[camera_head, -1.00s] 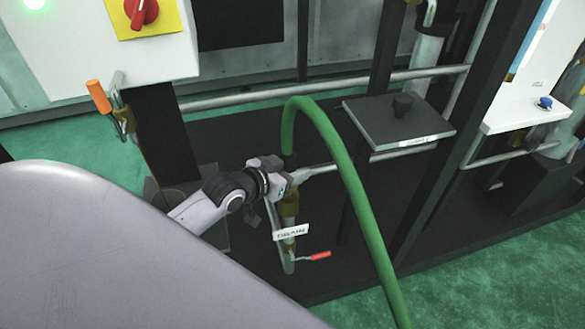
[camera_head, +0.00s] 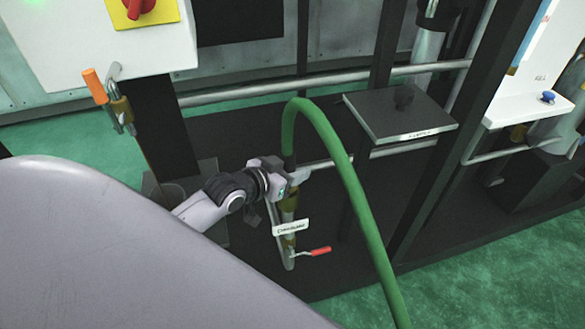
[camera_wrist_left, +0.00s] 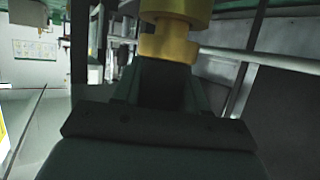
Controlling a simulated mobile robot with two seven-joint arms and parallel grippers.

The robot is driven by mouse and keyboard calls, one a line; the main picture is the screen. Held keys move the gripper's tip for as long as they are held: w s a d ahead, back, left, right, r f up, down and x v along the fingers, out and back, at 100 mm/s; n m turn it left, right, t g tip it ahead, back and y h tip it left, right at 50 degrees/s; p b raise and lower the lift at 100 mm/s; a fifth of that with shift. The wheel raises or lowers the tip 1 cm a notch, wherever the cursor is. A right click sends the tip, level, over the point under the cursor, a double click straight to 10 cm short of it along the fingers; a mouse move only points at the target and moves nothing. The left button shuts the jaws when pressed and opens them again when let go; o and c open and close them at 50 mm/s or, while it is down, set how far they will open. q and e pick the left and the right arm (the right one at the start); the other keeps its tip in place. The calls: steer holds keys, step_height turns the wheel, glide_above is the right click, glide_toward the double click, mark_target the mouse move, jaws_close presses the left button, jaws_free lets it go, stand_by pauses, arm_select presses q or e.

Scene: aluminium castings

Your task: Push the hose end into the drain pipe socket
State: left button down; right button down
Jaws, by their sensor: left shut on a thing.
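The green hose (camera_head: 345,168) arches up and over, and its far length runs down to the floor at the lower right. Its near end comes down into my left gripper (camera_head: 291,178), which is shut on the hose end. Just below the jaws is a brass-coloured pipe socket (camera_head: 289,205) on an upright pipe. The jaws hide where hose and socket meet, so I cannot tell how far the end is in. In the left wrist view a brass fitting (camera_wrist_left: 170,42) stands right in front of my left gripper (camera_wrist_left: 165,85). My right gripper is not in view.
A white label (camera_head: 291,228) and a red-handled valve (camera_head: 318,251) sit on the pipe below. Grey rails (camera_head: 325,80) run behind. An orange-handled valve (camera_head: 95,86) hangs at upper left.

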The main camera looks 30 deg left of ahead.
arm_select(q)
steer(key=shift+f, duration=0.15)
steer(key=c, duration=0.5)
jaws_free()
steer(key=shift+f, duration=0.1)
steer(key=shift+s, duration=0.1)
steer(key=shift+p+v, duration=0.35)
steer(key=shift+v, duration=3.15)
